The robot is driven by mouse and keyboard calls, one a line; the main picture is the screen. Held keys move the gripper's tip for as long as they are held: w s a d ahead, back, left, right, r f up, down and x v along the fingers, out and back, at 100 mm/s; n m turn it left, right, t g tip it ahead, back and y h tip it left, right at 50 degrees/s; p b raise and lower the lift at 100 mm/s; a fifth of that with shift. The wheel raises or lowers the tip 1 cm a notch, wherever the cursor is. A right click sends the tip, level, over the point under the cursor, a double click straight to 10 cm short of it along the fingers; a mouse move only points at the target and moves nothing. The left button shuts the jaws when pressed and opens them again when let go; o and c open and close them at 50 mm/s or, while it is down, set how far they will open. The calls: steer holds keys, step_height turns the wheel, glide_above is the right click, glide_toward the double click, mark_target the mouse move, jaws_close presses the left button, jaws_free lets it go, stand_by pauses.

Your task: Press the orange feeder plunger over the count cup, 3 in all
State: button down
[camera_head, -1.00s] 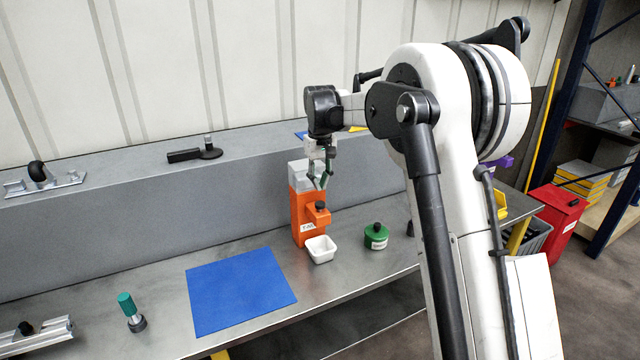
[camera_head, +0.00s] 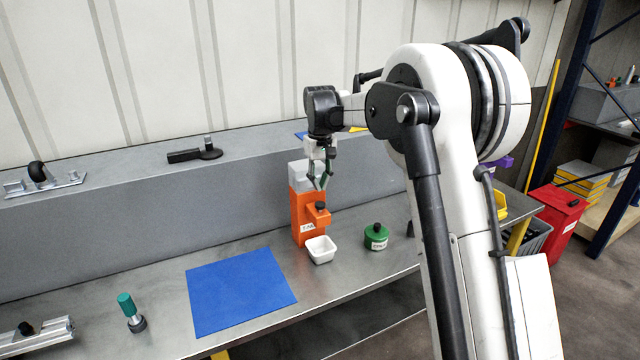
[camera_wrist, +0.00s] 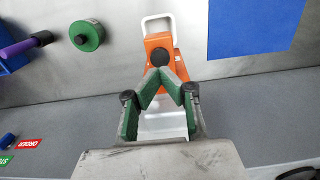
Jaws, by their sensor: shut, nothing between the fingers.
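The orange feeder (camera_head: 306,215) stands upright on the metal bench with a pale hopper on top. Its dark round plunger (camera_head: 320,205) tops the front spout; it also shows in the wrist view (camera_wrist: 160,57). The white count cup (camera_head: 321,249) sits on the bench below and in front of the spout; its rim shows in the wrist view (camera_wrist: 146,27). I cannot see what is inside it. My gripper (camera_head: 322,184) points down, its green-padded fingers shut and empty, just above and behind the plunger. In the wrist view the fingertips (camera_wrist: 169,72) overlap the plunger's near edge; contact is unclear.
A green round container (camera_head: 376,236) stands right of the cup. A blue mat (camera_head: 240,290) lies to the left. A grey ledge (camera_head: 130,215) runs behind the feeder.

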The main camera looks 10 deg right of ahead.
mark_target(320, 204)
step_height(320, 204, up, 4)
steer(key=p, duration=0.4)
steer(key=shift+f+b, duration=2.25)
steer(key=shift+f, duration=1.85)
steer(key=shift+f, duration=0.1)
steer(key=shift+f+b, duration=0.7)
steer(key=shift+f, duration=0.2)
steer(key=shift+r+p, duration=1.3)
steer(key=shift+r, duration=1.85)
